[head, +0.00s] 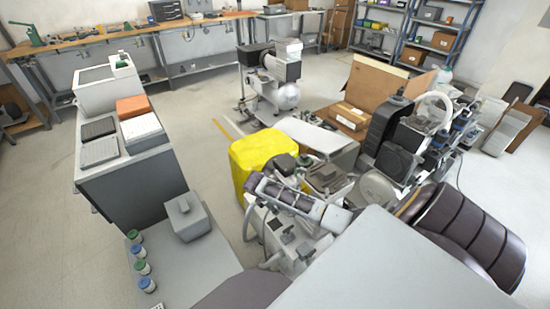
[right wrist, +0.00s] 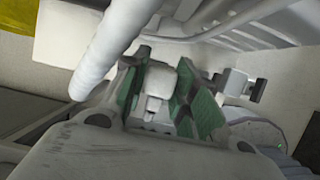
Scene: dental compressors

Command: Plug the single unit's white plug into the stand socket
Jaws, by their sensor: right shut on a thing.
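My right gripper (right wrist: 158,90) is shut on a white plug (right wrist: 157,80), held between its green-lined fingers in the right wrist view. A thick white hose or cord (right wrist: 110,48) crosses in front at the left. In the head view my right gripper (head: 296,243) is low in the middle among grey machine parts, and the plug cannot be made out there. A small white block with a dark end (right wrist: 236,86) is just right of the fingers; I cannot tell whether it is the stand socket. My left gripper is not in view.
A compressor with a white tank (head: 287,97) stands on the floor at the back. A yellow bin (head: 255,160) and a black-and-white compressor (head: 398,140) are close by. A grey cabinet (head: 130,185) is left. Open floor (head: 205,130) lies between the cabinet and the bin.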

